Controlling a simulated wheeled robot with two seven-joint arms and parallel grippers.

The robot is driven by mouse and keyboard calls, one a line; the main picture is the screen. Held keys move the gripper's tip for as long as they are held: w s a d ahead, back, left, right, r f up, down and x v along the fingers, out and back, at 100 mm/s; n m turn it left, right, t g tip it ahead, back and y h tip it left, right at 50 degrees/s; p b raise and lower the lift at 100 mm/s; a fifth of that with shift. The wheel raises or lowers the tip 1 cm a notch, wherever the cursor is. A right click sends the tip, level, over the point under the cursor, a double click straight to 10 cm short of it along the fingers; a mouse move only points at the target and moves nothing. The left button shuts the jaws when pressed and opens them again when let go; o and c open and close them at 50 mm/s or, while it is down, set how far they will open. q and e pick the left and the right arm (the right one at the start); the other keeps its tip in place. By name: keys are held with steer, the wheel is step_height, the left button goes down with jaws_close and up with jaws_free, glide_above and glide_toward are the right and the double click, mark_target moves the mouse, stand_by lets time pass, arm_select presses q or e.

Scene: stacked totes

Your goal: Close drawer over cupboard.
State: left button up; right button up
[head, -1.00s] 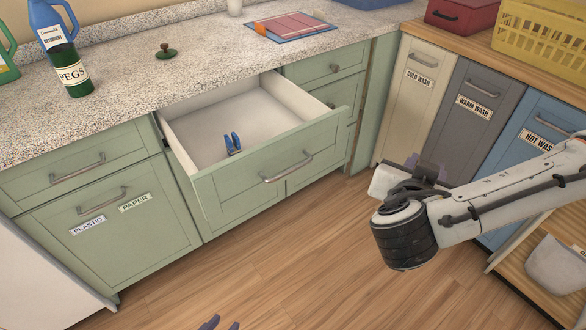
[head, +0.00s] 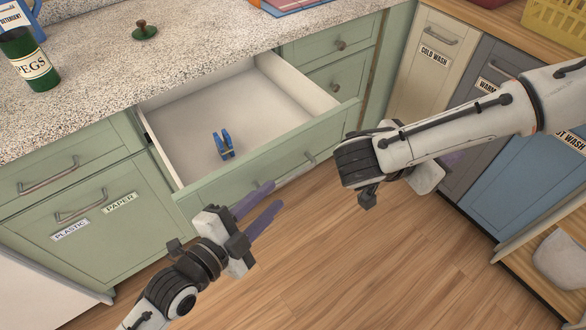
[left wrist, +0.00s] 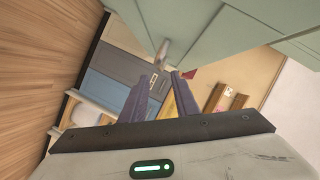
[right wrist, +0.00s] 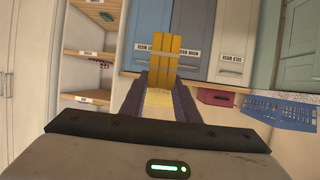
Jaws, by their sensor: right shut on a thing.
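The open drawer (head: 225,186) of the green cupboard is pulled out, with a blue peg-like item (head: 222,145) inside. The drawer's handle (head: 310,156) is partly hidden by my left gripper (head: 275,196). That gripper's purple fingers are apart and empty, in front of the drawer front. In the left wrist view the handle (left wrist: 161,50) lies ahead, between and beyond the fingertips. My right gripper (right wrist: 160,82) is shut on a yellow slatted item (right wrist: 165,58), perhaps a peg. In the head view its arm hides the item.
A closed cupboard door labelled plastic and paper (head: 85,235) is at left. Wash bins (head: 425,75) stand at right. The wooden floor (head: 370,270) in front is clear.

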mark_target(288, 181)
arm_select(q)
steer(key=x, duration=0.9)
steer(key=shift+w+d+f+b, duration=0.1)
steer(key=shift+w+f+b, duration=0.05)
steer(key=shift+b, duration=0.2)
steer(key=shift+c, duration=0.4)
jaws_close()
